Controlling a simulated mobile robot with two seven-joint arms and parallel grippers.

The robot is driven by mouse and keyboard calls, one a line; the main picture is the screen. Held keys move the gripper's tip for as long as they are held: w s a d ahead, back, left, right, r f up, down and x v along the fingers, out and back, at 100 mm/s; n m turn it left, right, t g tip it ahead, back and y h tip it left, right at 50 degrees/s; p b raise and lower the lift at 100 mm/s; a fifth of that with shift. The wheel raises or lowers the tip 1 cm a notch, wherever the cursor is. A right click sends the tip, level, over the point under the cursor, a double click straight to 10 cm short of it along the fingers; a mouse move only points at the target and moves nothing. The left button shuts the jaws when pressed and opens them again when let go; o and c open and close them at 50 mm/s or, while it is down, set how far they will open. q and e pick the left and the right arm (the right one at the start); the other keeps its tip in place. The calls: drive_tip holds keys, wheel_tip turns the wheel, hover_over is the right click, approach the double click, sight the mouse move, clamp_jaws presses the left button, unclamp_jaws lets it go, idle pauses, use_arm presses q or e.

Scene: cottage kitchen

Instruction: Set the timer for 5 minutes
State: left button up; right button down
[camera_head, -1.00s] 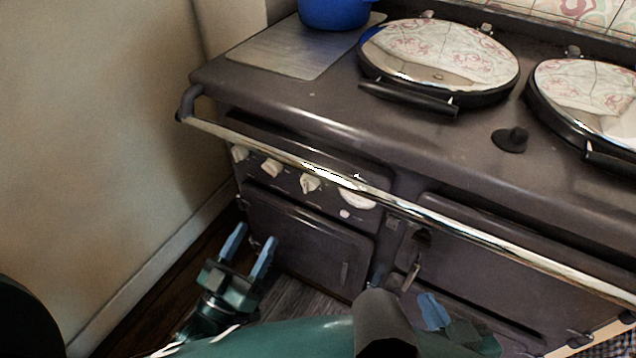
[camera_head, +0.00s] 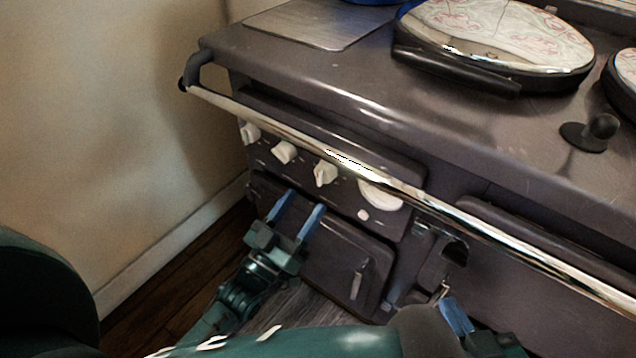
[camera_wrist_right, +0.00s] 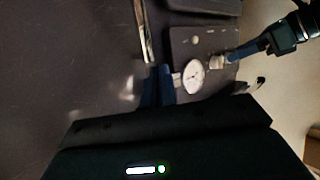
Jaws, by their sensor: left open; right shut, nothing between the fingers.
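The range cooker's control panel carries a large round white dial (camera_head: 380,197), partly hidden by the chrome rail in the head view. In the right wrist view it shows as a white round face (camera_wrist_right: 193,77) with dark marks too small to read. Several white knobs (camera_head: 325,173) sit left of it. My left gripper (camera_head: 298,208) is open and empty, below the knobs in front of the oven door. My right gripper (camera_head: 456,317) is shut and empty, below and right of the dial in the head view. Its blue fingers (camera_wrist_right: 158,84) appear beside the dial in the wrist view.
A chrome rail (camera_head: 450,213) runs across the cooker's front, above the panel. An oven door (camera_head: 345,258) with a handle is below. A wall (camera_head: 100,130) stands close on the left. A round lidded hotplate (camera_head: 500,40) and a dark knobbed object (camera_head: 590,132) are on top.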

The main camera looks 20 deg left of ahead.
sight(318, 183)
use_arm(q)
drive_tip(key=x, duration=0.6)
use_arm(e)
drive_tip(key=shift+w+f, duration=0.1)
drive_tip(key=shift+f, duration=0.1)
use_arm(q)
drive_tip(key=c, duration=1)
drive_tip(key=shift+w+a+m+g+h+p, duration=0.1)
drive_tip(key=shift+m+g+h+p, duration=0.6)
drive_tip(key=shift+m, duration=1.1)
drive_tip(key=shift+a+m+g+h+p, duration=0.1)
drive_tip(key=shift+m+g+h+p, duration=0.15)
drive_tip(key=shift+m+h, duration=1.15)
use_arm(e)
drive_tip(key=shift+s+d+r+m, duration=0.2)
drive_tip(key=shift+d+r, duration=0.05)
drive_tip(key=shift+r, duration=0.3)
drive_tip(key=shift+s+d+r+m, duration=0.15)
drive_tip(key=shift+d+r+m, duration=0.05)
drive_tip(key=shift+r, duration=0.3)
